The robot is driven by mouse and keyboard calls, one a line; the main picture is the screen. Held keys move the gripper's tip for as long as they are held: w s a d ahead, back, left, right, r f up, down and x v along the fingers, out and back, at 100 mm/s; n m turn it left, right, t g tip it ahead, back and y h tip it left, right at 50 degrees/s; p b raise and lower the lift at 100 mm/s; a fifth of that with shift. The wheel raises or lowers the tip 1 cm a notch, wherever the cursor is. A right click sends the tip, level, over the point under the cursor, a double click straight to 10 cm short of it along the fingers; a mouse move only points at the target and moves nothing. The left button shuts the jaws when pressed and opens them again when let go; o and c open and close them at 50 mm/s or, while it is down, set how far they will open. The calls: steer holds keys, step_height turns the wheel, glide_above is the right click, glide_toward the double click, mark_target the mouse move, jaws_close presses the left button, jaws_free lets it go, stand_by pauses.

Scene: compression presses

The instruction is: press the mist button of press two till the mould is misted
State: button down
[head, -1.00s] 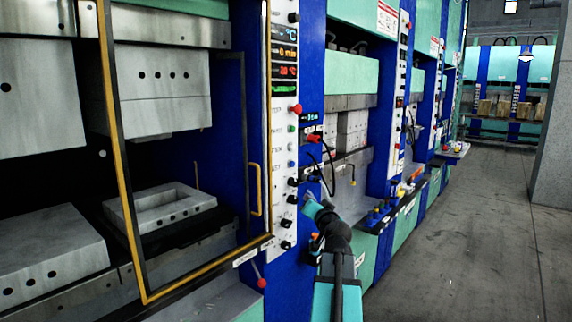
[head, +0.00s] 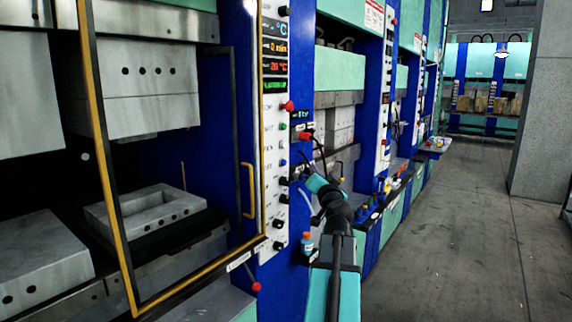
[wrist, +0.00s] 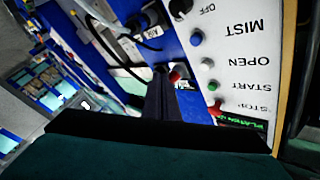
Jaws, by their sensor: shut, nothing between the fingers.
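The blue button by the MIST label (wrist: 195,38) is in the wrist view, where the panel appears upside down. In the head view this blue button (head: 282,162) sits below a white one on the near press's panel. My gripper (wrist: 162,75) is shut and empty, its dark fingers left of the buttons in the wrist view, apart from the blue button. In the head view its fingertips cannot be made out; my arm ends right of the panel. The near press's lower mould (head: 150,212) stands behind the yellow-framed guard. Which press is number two is not readable.
White (wrist: 207,64), green (wrist: 212,86) and red (wrist: 215,108) buttons line up beside the blue one. A black knob (wrist: 180,8) is on its other side. Cables (wrist: 120,55) hang close to my gripper. The floor (head: 450,230) at right is clear.

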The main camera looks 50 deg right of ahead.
steer(key=w+p, duration=0.2)
steer(key=w, duration=0.6)
steer(key=shift+w+p, duration=0.25)
steer(key=shift+p, duration=0.05)
steer(key=shift+w, duration=0.95)
stand_by(3.2)
steer(key=shift+s, duration=0.15)
steer(key=shift+s+b, duration=0.75)
steer(key=shift+s, duration=0.05)
steer(key=shift+s, duration=0.1)
steer(key=shift+s+b, duration=1.35)
steer(key=shift+s, duration=1.1)
